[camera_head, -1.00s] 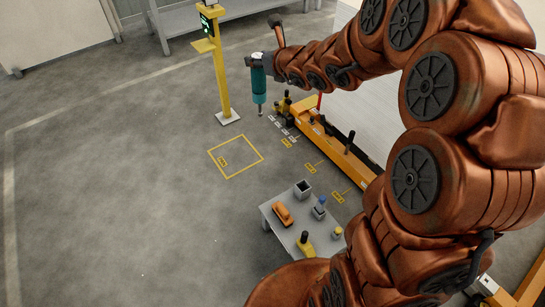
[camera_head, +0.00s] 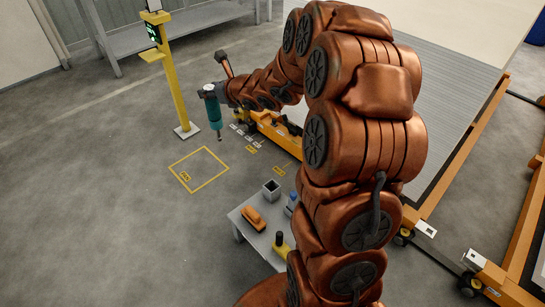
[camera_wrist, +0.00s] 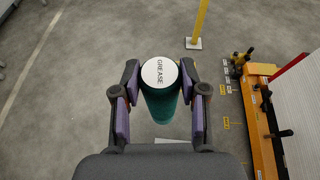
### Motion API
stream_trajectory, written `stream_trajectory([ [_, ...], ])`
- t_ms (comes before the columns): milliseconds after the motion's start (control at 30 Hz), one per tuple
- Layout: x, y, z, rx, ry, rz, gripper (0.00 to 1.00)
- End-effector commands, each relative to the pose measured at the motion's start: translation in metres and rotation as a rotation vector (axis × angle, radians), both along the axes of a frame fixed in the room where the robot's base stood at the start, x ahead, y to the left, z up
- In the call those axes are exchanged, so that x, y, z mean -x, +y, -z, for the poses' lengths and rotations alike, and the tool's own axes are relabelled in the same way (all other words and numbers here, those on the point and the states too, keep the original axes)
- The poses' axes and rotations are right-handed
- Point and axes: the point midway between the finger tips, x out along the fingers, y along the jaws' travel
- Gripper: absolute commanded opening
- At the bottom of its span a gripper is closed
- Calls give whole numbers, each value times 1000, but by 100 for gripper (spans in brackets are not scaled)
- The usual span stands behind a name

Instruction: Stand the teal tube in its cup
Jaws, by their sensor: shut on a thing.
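The teal tube (camera_head: 214,112) is upright in my gripper (camera_head: 209,91), held above the floor beside the yellow post. In the wrist view, the tube (camera_wrist: 160,111) sits between the two fingers of my gripper (camera_wrist: 160,74). Its white top reads GREASE. A dark grey, square, open-topped cup (camera_head: 271,189) stands on the small grey table (camera_head: 241,224), well below and to the right of the tube. The cup looks empty, though its bottom is too dark to tell. The tube is well apart from the cup.
An orange object (camera_head: 254,218), a blue-topped item (camera_head: 291,203) and a yellow item with a black top (camera_head: 281,244) share the table. A yellow post (camera_head: 172,80) stands behind the tube. An orange frame (camera_head: 268,129) lies right. The floor around the yellow-marked square (camera_head: 199,169) is clear.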

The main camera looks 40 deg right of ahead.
Motion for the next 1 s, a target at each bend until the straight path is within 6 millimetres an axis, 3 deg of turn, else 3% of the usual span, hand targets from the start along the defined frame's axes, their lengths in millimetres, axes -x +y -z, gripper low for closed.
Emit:
stream_trajectory([
  [33, 0, -12, 26, 1, 0, 10, 1],
  [600, 17, -116, 190, -4, 3, 74, 1],
  [800, 28, -151, 246, -8, 2, 95, 1],
  [1000, 39, -176, 287, -13, 1, 110, 1],
])
